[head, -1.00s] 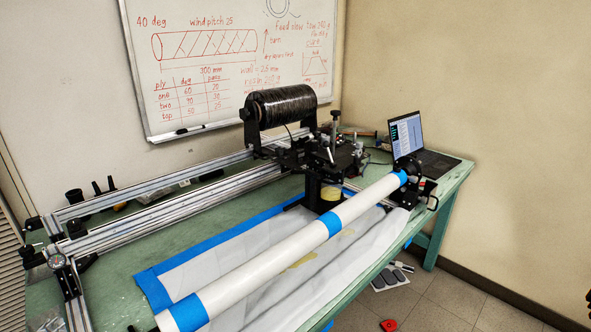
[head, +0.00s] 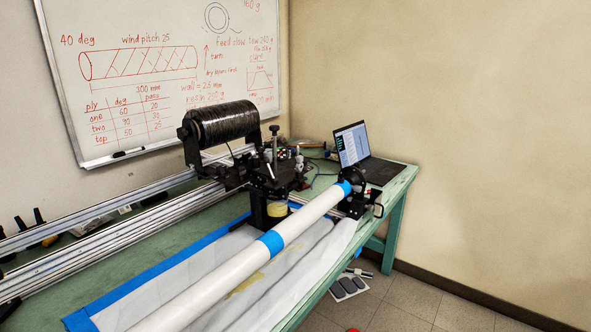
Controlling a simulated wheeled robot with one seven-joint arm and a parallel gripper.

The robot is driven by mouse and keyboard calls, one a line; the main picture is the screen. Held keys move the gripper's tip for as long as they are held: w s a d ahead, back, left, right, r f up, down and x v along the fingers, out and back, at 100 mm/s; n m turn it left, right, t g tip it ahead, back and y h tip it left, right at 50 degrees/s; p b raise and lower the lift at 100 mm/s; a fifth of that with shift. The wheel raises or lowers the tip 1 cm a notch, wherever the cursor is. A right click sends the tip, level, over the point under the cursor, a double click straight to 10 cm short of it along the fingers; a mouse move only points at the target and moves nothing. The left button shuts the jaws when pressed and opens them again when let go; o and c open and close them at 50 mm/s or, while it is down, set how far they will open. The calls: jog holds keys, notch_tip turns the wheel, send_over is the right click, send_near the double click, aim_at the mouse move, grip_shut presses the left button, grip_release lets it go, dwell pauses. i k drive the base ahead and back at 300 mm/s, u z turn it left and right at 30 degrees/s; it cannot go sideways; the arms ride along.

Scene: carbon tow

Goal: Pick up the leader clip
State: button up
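I cannot pick out the leader clip with certainty in the head view. A white tube (head: 225,275) with blue tape bands runs across the green workbench, its far end at a black chuck (head: 353,183). A black spool of carbon tow (head: 222,123) sits on a frame behind the tube. Below and right of it is a black carriage (head: 272,175) with small fittings, and a yellowish cup (head: 277,209) low on it. My gripper is not in view.
The green bench (head: 404,181) carries an open laptop (head: 358,155) at its far right corner. Metal rails (head: 110,215) run along its back. White sheeting edged with blue tape lies under the tube. Grey pads (head: 348,287) and a partly cut-off red object (head: 352,329) are on the floor. Floor at right is clear.

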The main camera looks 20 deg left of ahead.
aim_at(241, 171)
jog(key=z, duration=1.55)
jog(key=i, duration=0.95)
jog(key=u, duration=3.5)
jog(key=i, duration=0.9)
jog(key=u, duration=0.1)
